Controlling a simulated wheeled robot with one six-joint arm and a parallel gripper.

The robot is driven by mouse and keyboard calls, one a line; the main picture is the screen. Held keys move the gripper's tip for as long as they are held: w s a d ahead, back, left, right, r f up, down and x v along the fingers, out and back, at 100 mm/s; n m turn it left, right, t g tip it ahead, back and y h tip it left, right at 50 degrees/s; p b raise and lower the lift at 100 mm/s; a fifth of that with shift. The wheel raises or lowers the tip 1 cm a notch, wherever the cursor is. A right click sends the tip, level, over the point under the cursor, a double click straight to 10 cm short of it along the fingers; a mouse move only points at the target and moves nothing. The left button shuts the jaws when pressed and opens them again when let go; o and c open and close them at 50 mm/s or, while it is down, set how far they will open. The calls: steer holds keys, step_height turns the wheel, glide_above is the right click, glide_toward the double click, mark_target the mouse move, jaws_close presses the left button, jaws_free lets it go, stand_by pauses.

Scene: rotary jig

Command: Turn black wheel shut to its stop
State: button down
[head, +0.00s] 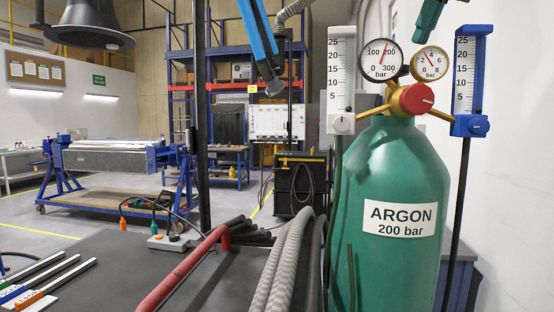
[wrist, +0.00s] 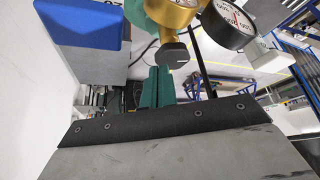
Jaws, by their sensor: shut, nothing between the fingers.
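The black wheel (wrist: 174,54) shows in the wrist view, below a brass fitting (wrist: 172,18), with a pale mark near its right edge. I cannot make it out in the head view. My gripper (wrist: 160,70) is shut and empty, its green fingers pointing up toward the wheel. The tips appear just below and left of the wheel; I cannot tell whether they touch it. In the head view, my gripper (head: 420,38) is at the top, above the gauges. A red wheel (head: 417,98) sits on the regulator of the green argon cylinder (head: 395,175).
Two dial gauges, a larger one (head: 382,59) and a smaller one (head: 429,63), crowd the regulator. Scaled flow meters stand left (head: 341,80) and right (head: 469,75). The right one's blue block (wrist: 80,25) is close in the wrist view. Hoses (head: 285,260) run left of the cylinder.

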steer(key=shift+f, duration=2.35)
steer(key=shift+w+a, duration=0.15)
steer(key=shift+s+a, duration=0.2)
steer(key=shift+a, duration=0.15)
steer(key=shift+s+a, duration=0.2)
steer(key=shift+a, duration=0.35)
steer(key=shift+s+a, duration=0.15)
steer(key=shift+a, duration=0.35)
steer(key=shift+a, duration=0.2)
steer(key=shift+s, duration=0.1)
